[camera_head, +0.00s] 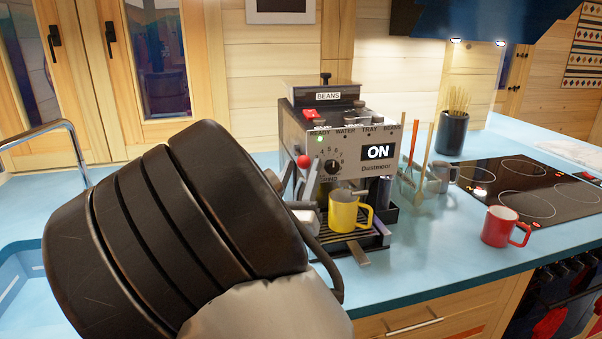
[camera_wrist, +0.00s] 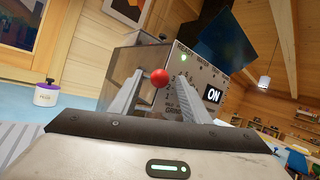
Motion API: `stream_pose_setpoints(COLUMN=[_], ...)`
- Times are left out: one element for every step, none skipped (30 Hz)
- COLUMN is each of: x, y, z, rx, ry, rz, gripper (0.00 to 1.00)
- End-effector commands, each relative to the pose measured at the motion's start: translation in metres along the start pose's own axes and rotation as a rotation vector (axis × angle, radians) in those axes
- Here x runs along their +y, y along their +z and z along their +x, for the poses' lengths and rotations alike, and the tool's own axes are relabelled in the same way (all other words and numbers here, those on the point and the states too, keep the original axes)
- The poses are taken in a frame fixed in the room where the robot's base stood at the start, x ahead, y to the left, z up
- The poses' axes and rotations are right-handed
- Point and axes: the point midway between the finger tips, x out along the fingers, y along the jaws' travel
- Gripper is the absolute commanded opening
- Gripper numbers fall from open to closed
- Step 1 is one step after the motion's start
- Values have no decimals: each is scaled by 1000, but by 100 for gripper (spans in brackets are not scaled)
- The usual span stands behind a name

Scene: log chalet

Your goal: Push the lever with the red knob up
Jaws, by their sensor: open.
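The red knob (camera_head: 304,161) is at the left front side of the coffee machine (camera_head: 350,140). Its lever is mostly hidden behind my gripper and arm in the head view. In the wrist view the red knob (camera_wrist: 158,77) appears between the tips of my open gripper (camera_wrist: 163,80), nearer the left finger. The machine's front with its "ON" display (camera_wrist: 213,95) is behind the right finger. Whether a finger touches the knob or lever cannot be told. In the head view my gripper is largely hidden by my dark wrist.
A yellow mug (camera_head: 343,213) stands on the machine's drip tray. A red mug (camera_head: 497,228), a grey mug (camera_head: 438,178) and a black utensil pot (camera_head: 452,133) stand to the right near the cooktop (camera_head: 525,185). A sink (camera_head: 22,262) is at left.

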Motion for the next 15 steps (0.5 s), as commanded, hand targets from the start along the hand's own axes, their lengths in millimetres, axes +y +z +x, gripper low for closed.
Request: stream_pose_setpoints(x=[0, 0, 0, 0, 0, 0, 0, 0, 0, 0, 0, 0, 0, 0, 0], y=[0, 0, 0, 0, 0, 0, 0, 0, 0, 0, 0, 0, 0, 0, 0], z=[2, 2, 2, 2, 2, 2, 2, 2, 2, 2, 2, 2, 2, 2, 2], rx=[-1, -1, -1, 0, 0, 0, 0, 0, 0, 0, 0, 0, 0, 0, 0], ry=[0, 0, 1, 1, 1, 1, 1, 1, 1, 1, 1, 1, 1, 1, 1], rz=[0, 0, 0, 0, -1, -1, -1, 0, 0, 0, 0, 0, 0, 0, 0], gripper=[43, 43, 43, 43, 43, 43, 43, 43, 39, 34, 29, 23, 18, 12, 6])
